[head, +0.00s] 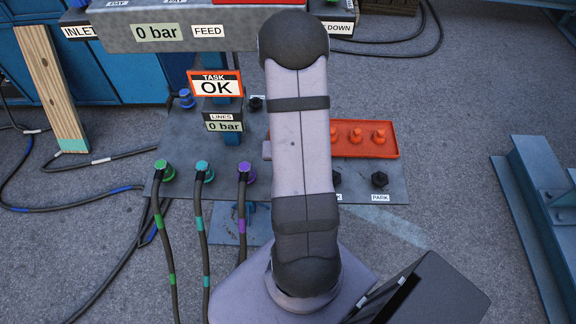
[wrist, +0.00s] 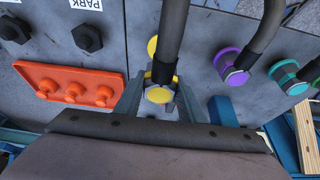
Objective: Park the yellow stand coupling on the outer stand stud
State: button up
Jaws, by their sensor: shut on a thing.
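The yellow coupling (wrist: 158,95) is between my gripper's fingers (wrist: 160,100) in the wrist view, with its dark hose (wrist: 172,40) running up. My gripper is shut on it. A second yellow round part (wrist: 152,45) shows just behind it; I cannot tell whether the coupling is seated or clear of the panel. Two black hex studs are in the wrist view: the outer one (wrist: 12,28) at the far left and the inner one (wrist: 87,37) nearer me. In the head view the outer stud (head: 379,179) stands above a PARK label, and my arm hides my gripper and the yellow coupling.
An orange tray with several orange plugs (head: 360,137) lies behind the studs. Green (head: 164,170), teal (head: 204,170) and purple (head: 246,172) couplings with hoses stand left of my arm. Signs read TASK OK (head: 215,84) and 0 bar (head: 224,126). A blue frame (head: 530,200) stands right.

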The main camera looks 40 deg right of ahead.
notch_tip(320, 180, up, 4)
jog(key=shift+r+p, duration=0.1)
jog(key=shift+p, duration=0.5)
jog(key=s+d+m+g+b, duration=0.1)
jog(key=s+d+m, duration=0.1)
jog(key=s+d, duration=0.35)
jog(key=s+d+m+b, duration=0.1)
jog(key=s+d, duration=0.2)
jog(key=d, duration=0.5)
jog(key=m+g+h+b, duration=0.1)
jog(key=m, duration=0.2)
send_over(383, 174)
jog(key=shift+s+a, duration=0.1)
jog(key=shift+a, duration=0.35)
notch_tip(383, 174, down, 9)
jog(key=b, duration=0.8)
jog(key=shift+f+b, duration=0.4)
jog(key=shift+b, duration=0.4)
jog(key=o, duration=1.2)
jog(key=shift+o, duration=0.2)
jog(key=shift+a, duration=0.1)
